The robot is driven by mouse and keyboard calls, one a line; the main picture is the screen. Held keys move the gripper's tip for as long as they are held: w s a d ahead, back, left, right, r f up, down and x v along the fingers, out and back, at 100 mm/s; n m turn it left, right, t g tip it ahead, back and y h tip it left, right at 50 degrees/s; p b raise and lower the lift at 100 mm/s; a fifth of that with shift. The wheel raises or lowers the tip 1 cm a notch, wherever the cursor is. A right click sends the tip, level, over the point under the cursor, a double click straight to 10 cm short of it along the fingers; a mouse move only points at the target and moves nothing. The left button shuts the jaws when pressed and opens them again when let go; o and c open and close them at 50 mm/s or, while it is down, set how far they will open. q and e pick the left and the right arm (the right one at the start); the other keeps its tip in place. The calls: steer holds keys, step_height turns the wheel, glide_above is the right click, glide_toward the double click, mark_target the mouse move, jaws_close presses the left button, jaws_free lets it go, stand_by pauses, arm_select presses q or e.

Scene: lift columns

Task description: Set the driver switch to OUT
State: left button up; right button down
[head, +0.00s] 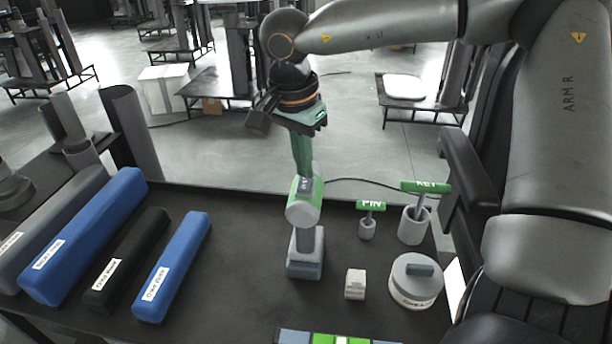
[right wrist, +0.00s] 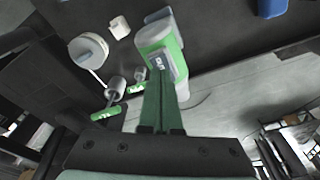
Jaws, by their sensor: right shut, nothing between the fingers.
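The driver (head: 305,206), a tool with a green and white rounded body, stands upright in a grey-blue block on the dark table in the head view. Its body also shows in the right wrist view (right wrist: 157,36). A small grey switch (right wrist: 162,66) with dark lettering, perhaps OUT, sits on the green side of the driver. My right gripper (head: 304,172) is shut and empty, reaching down from above. Its green fingertips (right wrist: 160,72) are at the switch; whether they touch it I cannot tell. The fingers partly hide the switch. My left gripper is out of view.
Green-handled tools marked PIN (head: 371,205) and KEY (head: 425,187) stand in holders at the right. A round grey lidded pot (head: 416,285) and a small white block (head: 355,284) are nearby. Blue bars (head: 172,268) and dark bars lie left. The table between is clear.

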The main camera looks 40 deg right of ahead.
mark_target(304, 186)
step_height(304, 186, up, 6)
steer(key=p, duration=0.3)
steer(key=shift+f+p, duration=0.25)
steer(key=shift+p, duration=0.1)
stand_by(0.4)
